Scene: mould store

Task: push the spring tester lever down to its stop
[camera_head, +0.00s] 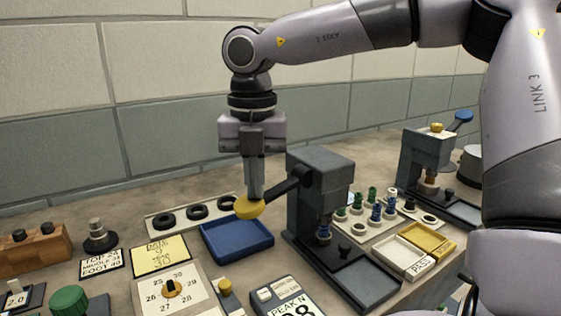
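The spring tester (320,190) is a dark grey press in the middle of the bench. Its black lever (287,186) slopes down to the left and ends in a yellow knob (247,208). The fingertips look in contact with the knob, but the exact contact is hard to tell. My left gripper is not in view.
A blue tray (238,242) lies just below the knob. Black rings on a pale board (160,224) lie behind it. A second press (425,160) with a blue knob, a spring rack (375,222) and white and yellow trays (400,257) stand to the right. A display box (285,296) is in front.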

